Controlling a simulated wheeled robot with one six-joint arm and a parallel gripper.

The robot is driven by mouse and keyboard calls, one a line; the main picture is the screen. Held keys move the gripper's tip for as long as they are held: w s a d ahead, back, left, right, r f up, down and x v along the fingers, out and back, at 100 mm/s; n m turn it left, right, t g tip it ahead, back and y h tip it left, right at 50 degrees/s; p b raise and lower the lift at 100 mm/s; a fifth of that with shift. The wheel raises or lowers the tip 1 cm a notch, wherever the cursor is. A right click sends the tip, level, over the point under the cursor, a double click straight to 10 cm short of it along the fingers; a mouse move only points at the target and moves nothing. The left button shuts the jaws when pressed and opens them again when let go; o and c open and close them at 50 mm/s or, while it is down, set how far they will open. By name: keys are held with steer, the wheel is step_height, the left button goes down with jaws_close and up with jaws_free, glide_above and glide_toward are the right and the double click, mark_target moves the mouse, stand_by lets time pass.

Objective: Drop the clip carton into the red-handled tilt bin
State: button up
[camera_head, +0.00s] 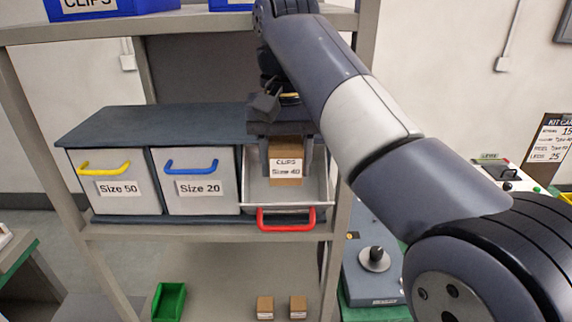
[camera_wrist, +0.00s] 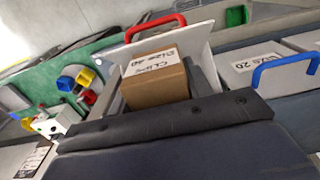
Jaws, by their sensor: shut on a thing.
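The brown clip carton (camera_head: 286,170) has a white label reading CLIPS with a size line that is hard to read. My gripper (camera_head: 287,143) is shut on it and holds it upright over the mouth of the red-handled tilt bin (camera_head: 252,190). That bin is tilted open on the rack's right side, with its red handle (camera_head: 286,226) at the front. In the wrist view the carton (camera_wrist: 155,82) is in front of the bin's grey front panel (camera_wrist: 190,45). I cannot tell how far below the rim the carton's base is.
To the left, the Size 50 bin (camera_head: 100,185) with a yellow handle and the Size 20 bin (camera_head: 195,185) with a blue handle are shut. A rack upright (camera_head: 338,235) stands close on the right. A green bin (camera_head: 169,300) and two small cartons are below.

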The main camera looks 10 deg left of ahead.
steer(key=shift+w, duration=0.2)
steer(key=o, duration=1.1)
steer(key=shift+s, duration=0.1)
